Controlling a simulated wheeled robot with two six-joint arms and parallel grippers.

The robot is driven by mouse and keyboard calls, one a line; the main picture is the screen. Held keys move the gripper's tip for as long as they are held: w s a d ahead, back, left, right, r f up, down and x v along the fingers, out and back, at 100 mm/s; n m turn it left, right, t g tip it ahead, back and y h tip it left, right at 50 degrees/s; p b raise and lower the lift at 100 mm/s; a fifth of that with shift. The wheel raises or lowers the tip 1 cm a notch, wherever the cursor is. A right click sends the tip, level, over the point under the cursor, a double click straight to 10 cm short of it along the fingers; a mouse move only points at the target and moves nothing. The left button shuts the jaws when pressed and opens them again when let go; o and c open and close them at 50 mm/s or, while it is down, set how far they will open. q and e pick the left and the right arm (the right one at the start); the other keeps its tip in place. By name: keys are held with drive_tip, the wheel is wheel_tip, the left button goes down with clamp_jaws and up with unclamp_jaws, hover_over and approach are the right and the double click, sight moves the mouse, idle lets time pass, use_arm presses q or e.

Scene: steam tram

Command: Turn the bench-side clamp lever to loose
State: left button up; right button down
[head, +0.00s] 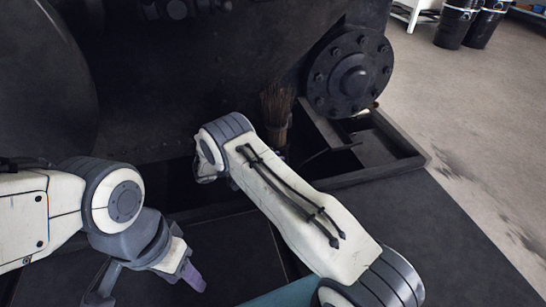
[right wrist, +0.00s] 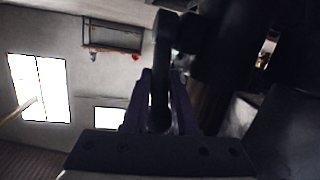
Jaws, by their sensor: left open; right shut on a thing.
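My right gripper (right wrist: 160,110) is shut on a dark upright bar, which looks like the clamp lever (right wrist: 161,75), in the right wrist view. The bar stands between the two purplish fingers and runs up to a dark knob or joint. In the head view my right forearm reaches toward the dark machine and hides the lever; its wrist end is at the shadowed machine base. I cannot read the lever's setting. My left gripper (head: 146,284) is open and empty at the lower left, over the dark surface.
A bundle of bristles like a brush (head: 277,104) stands beside my right arm. A dark open tray (head: 412,163) lies to its right, below a round bolted flange (head: 350,72). Black drums (head: 455,25) stand far off at the top right. The concrete floor at right is clear.

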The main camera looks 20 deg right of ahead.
drive_tip(key=c, duration=0.8)
unclamp_jaws()
drive_tip(key=shift+w+a+r, duration=0.15)
drive_tip(key=shift+r, duration=0.1)
drive_tip(key=shift+o, duration=0.5)
drive_tip(key=shift+f, duration=0.1)
drive_tip(key=shift+a, duration=0.15)
drive_tip(key=a+r+p, duration=0.2)
drive_tip(key=a+p, duration=0.2)
drive_tip(key=a, duration=0.5)
drive_tip(key=shift+s+a, duration=0.35)
